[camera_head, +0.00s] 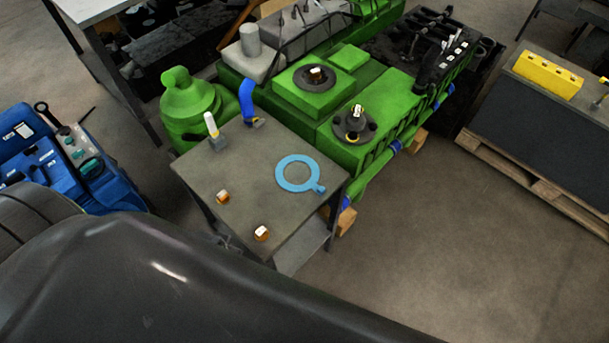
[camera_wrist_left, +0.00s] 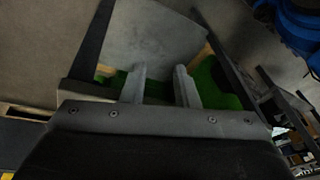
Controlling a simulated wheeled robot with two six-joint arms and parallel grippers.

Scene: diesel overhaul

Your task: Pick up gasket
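The gasket (camera_head: 297,173) is a flat light-blue ring with a small tab at its lower right. It lies on the grey top of a small table (camera_head: 245,177), near its right corner, in the head view. My left gripper (camera_wrist_left: 160,70) shows in the left wrist view with its two fingers apart and nothing between them. The gasket does not show clearly in that view. Neither gripper shows in the head view; a large dark part of my own arm fills its lower left.
Two small orange-brown parts (camera_head: 222,197), a white-and-yellow bottle-like item (camera_head: 211,125) and a blue curved pipe (camera_head: 247,101) are on the table. A green engine (camera_head: 380,95) stands directly behind. A blue toolbox (camera_head: 40,160) is at left.

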